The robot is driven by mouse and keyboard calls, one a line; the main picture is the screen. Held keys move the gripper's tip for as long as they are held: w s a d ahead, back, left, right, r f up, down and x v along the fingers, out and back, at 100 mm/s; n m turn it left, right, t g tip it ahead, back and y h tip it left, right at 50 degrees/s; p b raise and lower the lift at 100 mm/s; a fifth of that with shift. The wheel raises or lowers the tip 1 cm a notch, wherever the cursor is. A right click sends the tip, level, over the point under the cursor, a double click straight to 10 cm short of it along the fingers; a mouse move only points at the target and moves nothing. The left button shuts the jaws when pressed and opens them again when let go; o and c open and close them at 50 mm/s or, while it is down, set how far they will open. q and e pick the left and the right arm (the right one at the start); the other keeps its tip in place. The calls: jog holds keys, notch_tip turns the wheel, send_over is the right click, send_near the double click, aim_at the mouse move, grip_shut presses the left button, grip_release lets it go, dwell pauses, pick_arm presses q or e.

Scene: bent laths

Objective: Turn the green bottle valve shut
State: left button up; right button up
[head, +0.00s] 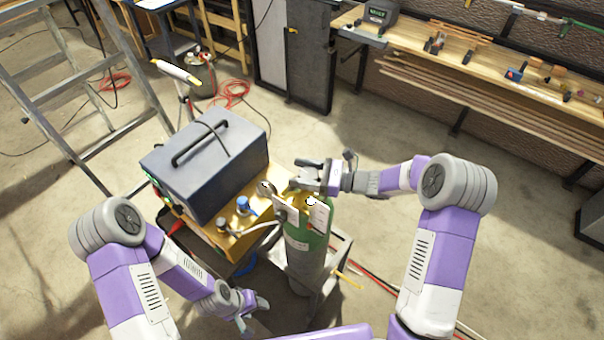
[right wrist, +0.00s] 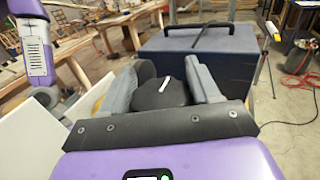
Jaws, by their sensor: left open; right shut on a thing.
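The gas bottle (head: 306,262), green at the top and greyish below, stands upright beside a yellow-topped cart. White tags hang at its neck. My right gripper (head: 308,174) is at the top of the bottle, reaching in from the right. In the right wrist view, its two grey fingers (right wrist: 165,85) are shut on a dark round valve knob (right wrist: 158,97) with a white mark on top. In the head view the gripper largely hides the knob. My left gripper (head: 252,312) is open and empty, low and left of the bottle, apart from it.
A dark grey box with a handle (head: 203,165) sits on the cart (head: 238,243), left of the bottle, near blue-capped fittings (head: 243,205). A ladder (head: 75,90) stands at the left. A workbench (head: 480,60) runs along the back right. Open floor lies between.

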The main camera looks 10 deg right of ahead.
aim_at(304, 169)
jog(key=m+t+h+b, duration=0.1)
jog(key=m+t, duration=0.1)
jog(key=shift+w+f+t, duration=0.1)
jog(key=shift+t, duration=0.3)
jog(key=m+t+h+b, duration=0.1)
jog(key=t+b, duration=0.1)
jog(key=m+t+h+b, duration=0.1)
jog(key=m+t+h, duration=0.1)
jog(key=shift+w+d+h+b, duration=0.2)
jog(key=shift+h+b, duration=0.1)
jog(key=shift+b, duration=0.1)
jog(key=shift+w+d+m+t+h+b, duration=0.15)
jog(key=shift+m+t+h+b, duration=1.15)
jog(key=shift+h, duration=0.3)
jog(key=shift+r, duration=0.2)
jog(key=o, duration=1)
jog(key=shift+c, duration=0.2)
notch_tip(304, 169, up, 10)
jog(key=shift+p, duration=0.85)
